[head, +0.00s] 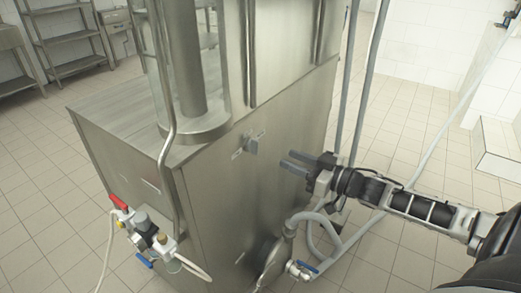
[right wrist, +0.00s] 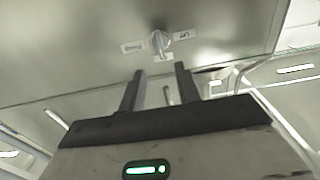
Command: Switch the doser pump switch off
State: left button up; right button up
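The doser pump switch (head: 251,145) is a small grey rotary knob on the side panel of the steel cabinet (head: 222,195). In the right wrist view the knob (right wrist: 160,42) sits between small white labels, beyond my fingertips. My right gripper (head: 290,160) comes in from the right and points at the panel. Its two fingers are apart with nothing between them; they show again in the right wrist view (right wrist: 160,74). A gap remains between the fingertips and the knob. My left gripper is not in view.
A valve assembly with red and blue handles (head: 146,235) hangs on the cabinet's left side. A hose and blue-handled valve (head: 300,268) stick out below my right gripper. Grey vertical pipes (head: 362,85) stand behind my right arm. Shelving (head: 68,42) stands at the far left.

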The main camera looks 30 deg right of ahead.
aim_at(258, 147)
jog(key=x, duration=1)
jog(key=shift+a, duration=0.1)
grip_shut()
